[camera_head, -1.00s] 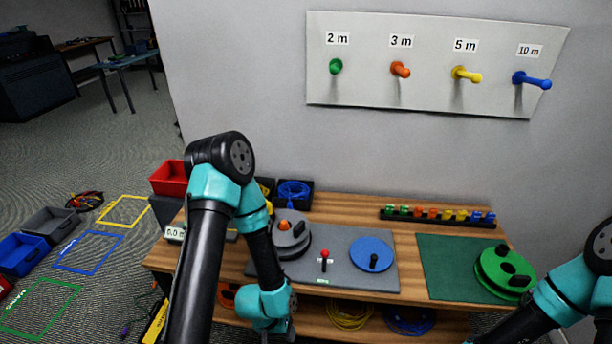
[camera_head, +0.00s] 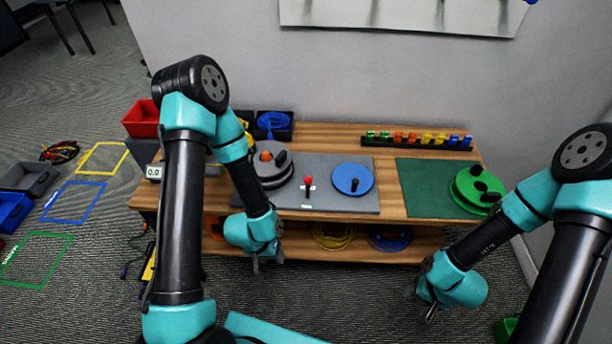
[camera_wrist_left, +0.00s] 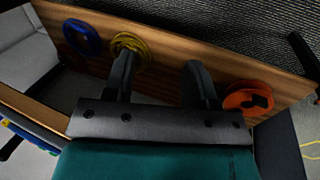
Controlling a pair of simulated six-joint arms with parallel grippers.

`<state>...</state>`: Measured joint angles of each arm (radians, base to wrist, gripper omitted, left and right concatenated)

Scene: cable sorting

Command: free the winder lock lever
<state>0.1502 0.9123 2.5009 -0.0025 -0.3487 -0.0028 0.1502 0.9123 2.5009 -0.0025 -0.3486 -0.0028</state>
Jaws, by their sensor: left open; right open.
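The lock lever (camera_head: 308,183), with a red knob, stands upright on the grey board on the bench, between the grey winder (camera_head: 272,172) on the left and the blue disc (camera_head: 352,179) on the right. The blue disc has a black handle. My left gripper (camera_head: 262,266) hangs open and empty in front of the bench, below the top and apart from the lever. The left wrist view shows its two open fingers (camera_wrist_left: 157,72) facing the lower shelf. My right gripper (camera_head: 424,308) is open at the front right, low and away from the bench.
The lower shelf holds a yellow cable coil (camera_head: 333,236), a blue coil (camera_head: 389,238) and an orange coil (camera_wrist_left: 248,98). A green reel (camera_head: 476,190) sits on the green mat (camera_head: 424,188). A row of coloured clips (camera_head: 418,140) and a red bin (camera_head: 141,118) stand at the back.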

